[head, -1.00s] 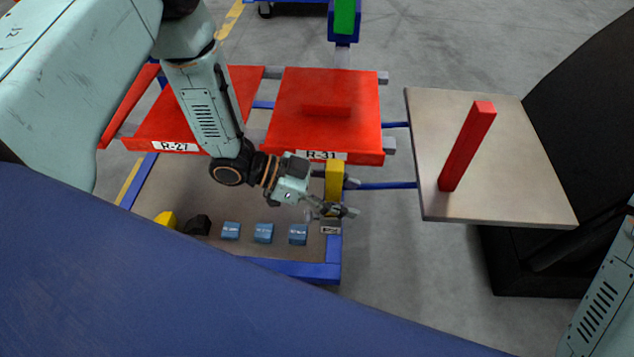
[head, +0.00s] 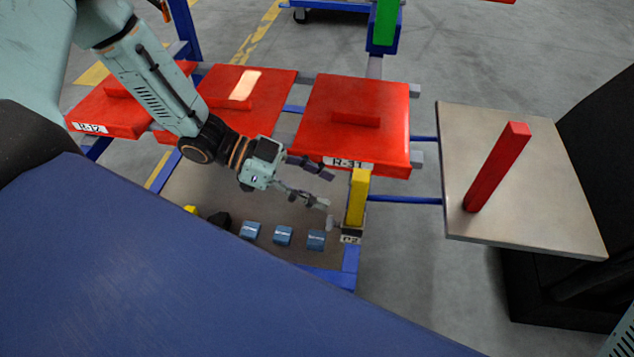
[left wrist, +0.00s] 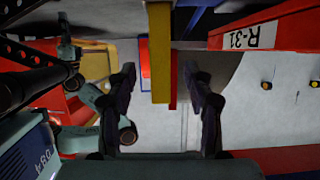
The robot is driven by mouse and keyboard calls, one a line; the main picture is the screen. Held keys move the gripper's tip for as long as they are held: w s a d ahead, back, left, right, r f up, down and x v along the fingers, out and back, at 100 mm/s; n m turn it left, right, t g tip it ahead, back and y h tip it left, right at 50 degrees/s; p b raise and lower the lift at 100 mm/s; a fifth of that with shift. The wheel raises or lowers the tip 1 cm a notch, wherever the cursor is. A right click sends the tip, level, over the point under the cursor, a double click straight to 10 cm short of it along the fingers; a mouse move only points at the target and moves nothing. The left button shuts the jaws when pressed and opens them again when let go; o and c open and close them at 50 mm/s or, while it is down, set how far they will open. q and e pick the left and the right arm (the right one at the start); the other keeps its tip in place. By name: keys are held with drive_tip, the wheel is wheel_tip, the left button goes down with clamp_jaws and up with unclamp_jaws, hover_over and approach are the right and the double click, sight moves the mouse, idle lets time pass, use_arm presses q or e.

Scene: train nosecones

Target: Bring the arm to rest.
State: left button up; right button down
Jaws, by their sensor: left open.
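My left arm comes in from the upper left in the head view. Its gripper (head: 328,190) is open, with the two fingers spread and nothing between them. It hangs over the grey-brown shelf (head: 190,185), just left of an upright yellow post (head: 357,198). In the left wrist view both fingers (left wrist: 158,105) stand apart. The yellow post (left wrist: 160,55) shows beyond the gap between them. I cannot tell how far it is from the fingertips. My right gripper is not in view.
Red raised panels, including one marked R-31 (head: 320,135), lie close behind the gripper. Several small blue blocks (head: 283,236) sit on the shelf below. A grey board (head: 560,200) with a red upright bar (head: 497,167) stands at right.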

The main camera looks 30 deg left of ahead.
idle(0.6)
use_arm(q)
wheel_tip(320, 180, down, 5)
drive_tip(key=w+n+t+y+p, duration=0.1)
drive_tip(key=n+t+y, duration=0.2)
drive_tip(key=n+y, duration=0.55)
drive_tip(key=s+a+f+n+g+y+p, duration=0.1)
drive_tip(key=s+f+n+g+y+p, duration=0.1)
drive_tip(key=s, duration=0.9)
drive_tip(key=s+a+f+n+g+y+p, duration=0.1)
drive_tip(key=s+a+n+g+y+p, duration=0.1)
drive_tip(key=s, duration=1)
drive_tip(key=n+g+p, duration=0.1)
drive_tip(key=n+g, duration=0.1)
drive_tip(key=shift+s+a+f+n+g, duration=0.15)
drive_tip(key=shift+s+f+n+g, duration=0.15)
drive_tip(key=shift+f+n+g, duration=0.1)
